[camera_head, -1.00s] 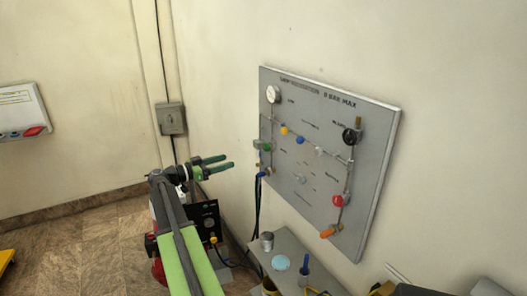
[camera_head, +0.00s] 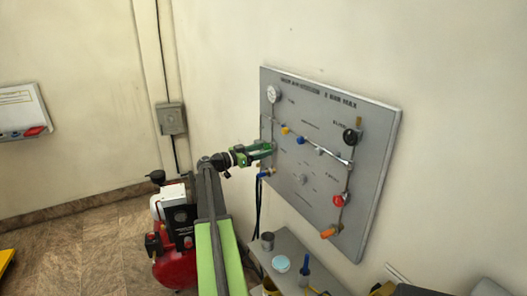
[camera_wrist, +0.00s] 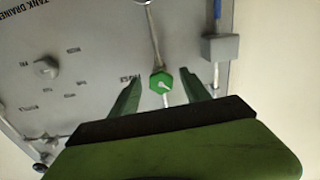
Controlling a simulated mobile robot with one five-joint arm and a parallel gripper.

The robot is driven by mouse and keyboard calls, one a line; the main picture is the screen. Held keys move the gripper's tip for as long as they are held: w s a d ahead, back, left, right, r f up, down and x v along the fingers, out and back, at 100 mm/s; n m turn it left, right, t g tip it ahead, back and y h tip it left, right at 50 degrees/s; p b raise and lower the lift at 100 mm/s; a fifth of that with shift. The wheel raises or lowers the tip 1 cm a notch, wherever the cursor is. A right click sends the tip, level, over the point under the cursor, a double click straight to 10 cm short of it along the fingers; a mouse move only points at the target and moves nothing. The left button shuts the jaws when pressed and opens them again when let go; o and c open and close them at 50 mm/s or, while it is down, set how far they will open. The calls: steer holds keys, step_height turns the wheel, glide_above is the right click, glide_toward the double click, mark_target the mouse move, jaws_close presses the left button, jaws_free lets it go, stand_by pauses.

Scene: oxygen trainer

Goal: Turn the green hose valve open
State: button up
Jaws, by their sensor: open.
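The green hose valve (camera_wrist: 161,84) shows in the wrist view as a green hexagonal knob with a pale mark, on a thin pipe on the grey panel (camera_wrist: 95,40). My gripper (camera_wrist: 164,88) is open, with one finger on each side of the valve in that picture. I cannot tell whether either finger touches it. In the head view my gripper (camera_head: 268,150) is at the left edge of the panel (camera_head: 320,110) and hides the valve there.
The panel carries a gauge (camera_head: 273,94), a black knob (camera_head: 351,136), a red valve (camera_head: 338,200) and an orange handle (camera_head: 328,233). A red compressor (camera_head: 175,266) stands on the floor. A grey shelf (camera_head: 295,250) holds several small items.

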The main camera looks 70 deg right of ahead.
steer(key=shift+s+d, duration=0.2)
steer(key=shift+d, duration=0.1)
jaws_close()
